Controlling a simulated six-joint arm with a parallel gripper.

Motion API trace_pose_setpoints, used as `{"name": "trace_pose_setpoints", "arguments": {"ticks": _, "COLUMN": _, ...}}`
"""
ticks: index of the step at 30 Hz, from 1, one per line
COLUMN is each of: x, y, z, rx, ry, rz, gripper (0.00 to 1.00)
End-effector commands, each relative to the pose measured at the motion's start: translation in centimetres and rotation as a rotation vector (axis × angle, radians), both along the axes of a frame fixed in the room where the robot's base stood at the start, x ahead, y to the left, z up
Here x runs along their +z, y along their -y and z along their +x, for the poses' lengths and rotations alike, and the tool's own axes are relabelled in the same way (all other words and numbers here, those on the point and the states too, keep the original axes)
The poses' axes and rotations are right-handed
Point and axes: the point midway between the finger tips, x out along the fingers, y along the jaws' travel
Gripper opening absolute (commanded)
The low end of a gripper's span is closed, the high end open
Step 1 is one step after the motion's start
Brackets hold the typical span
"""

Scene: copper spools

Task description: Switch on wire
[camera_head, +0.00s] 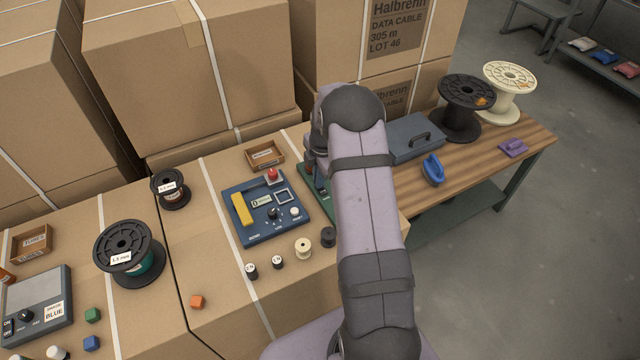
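A blue control box (264,232) lies on the cardboard boxes left of my arm. It has a yellow bar (242,208), a small display (261,201), a dark knob (273,213), a white button (295,211) and a red button (272,175) at its back edge. A black labelled spool (171,190) stands behind left of it. A larger black spool with teal wire (131,258) stands further left. A grey box (36,310) with a knob, a dark switch and a BLUE label lies at far left. My gripper (318,168) is right of the blue box, mostly hidden by my arm; its fingers are unclear.
Tall cartons (190,70) block the back. The wooden bench (480,165) holds a toolbox (412,137) and large black and cream spools.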

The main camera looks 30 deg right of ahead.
Motion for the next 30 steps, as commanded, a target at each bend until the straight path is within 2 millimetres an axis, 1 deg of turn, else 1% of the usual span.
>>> {"name": "trace_pose_setpoints", "arguments": {"ticks": 1, "x": -1.2, "y": -0.1, "z": 0.0, "rx": 0.000, "ry": -0.003, "rz": 0.002, "gripper": 0.00}}
{"name": "trace_pose_setpoints", "arguments": {"ticks": 16, "x": -1.2, "y": -0.3, "z": -0.1, "rx": 0.001, "ry": -0.007, "rz": 0.004, "gripper": 0.00}}
{"name": "trace_pose_setpoints", "arguments": {"ticks": 30, "x": -0.9, "y": -0.3, "z": -1.7, "rx": 0.002, "ry": -0.012, "rz": 0.004, "gripper": 0.00}}
